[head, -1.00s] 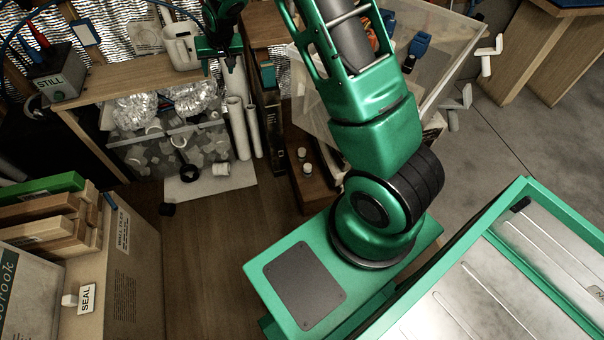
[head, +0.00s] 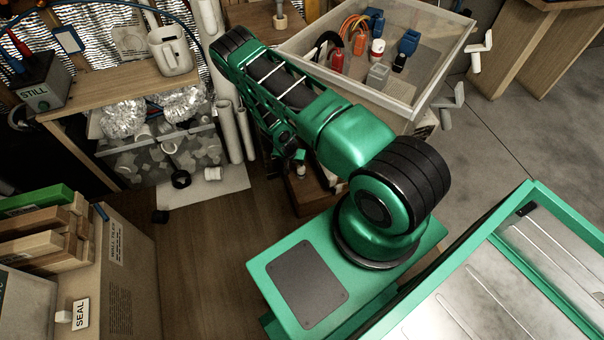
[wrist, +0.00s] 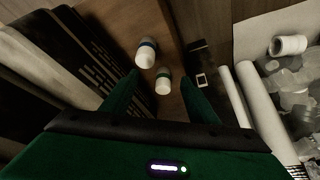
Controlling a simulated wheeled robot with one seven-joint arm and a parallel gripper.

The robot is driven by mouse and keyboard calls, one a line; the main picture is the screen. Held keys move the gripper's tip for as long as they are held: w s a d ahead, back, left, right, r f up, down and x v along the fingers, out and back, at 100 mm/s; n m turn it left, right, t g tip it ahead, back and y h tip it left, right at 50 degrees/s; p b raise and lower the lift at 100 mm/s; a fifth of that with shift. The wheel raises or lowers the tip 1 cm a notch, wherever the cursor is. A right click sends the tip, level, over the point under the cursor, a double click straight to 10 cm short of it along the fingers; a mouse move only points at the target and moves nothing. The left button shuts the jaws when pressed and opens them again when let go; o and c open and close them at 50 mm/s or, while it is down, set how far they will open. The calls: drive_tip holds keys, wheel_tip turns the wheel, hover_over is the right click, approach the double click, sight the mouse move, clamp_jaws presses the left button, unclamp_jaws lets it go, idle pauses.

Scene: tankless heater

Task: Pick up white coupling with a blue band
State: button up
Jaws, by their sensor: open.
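Two white couplings stand close together on a brown wooden surface. In the wrist view the left one (wrist: 146,56) shows a blue band near its top. My gripper (wrist: 161,84) is open, with one green finger on each side of the lower-right coupling in the picture. Nothing is held, and I cannot tell the height above it. In the head view one coupling (head: 301,171) shows beside my gripper; the arm hides most of the area.
White pipes (head: 229,130) stand upright left of the couplings. A clear bin (head: 113,150) of fittings and a white sheet (head: 225,187) with loose fittings lie further left. A translucent tray (head: 440,60) with tools is behind my arm.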

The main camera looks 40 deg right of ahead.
sight(300, 169)
drive_tip(key=d+f, duration=0.1)
drive_tip(key=f, duration=0.1)
drive_tip(key=s+d+f, duration=0.1)
drive_tip(key=f, duration=0.1)
drive_tip(key=d+f, duration=0.1)
drive_tip(key=f, duration=0.1)
drive_tip(key=shift+s+f, duration=0.1)
drive_tip(key=shift+s, duration=0.1)
drive_tip(key=shift+x, duration=3.15)
drive_tip(key=shift+a, duration=0.1)
drive_tip(key=shift+c, duration=0.2)
clamp_jaws()
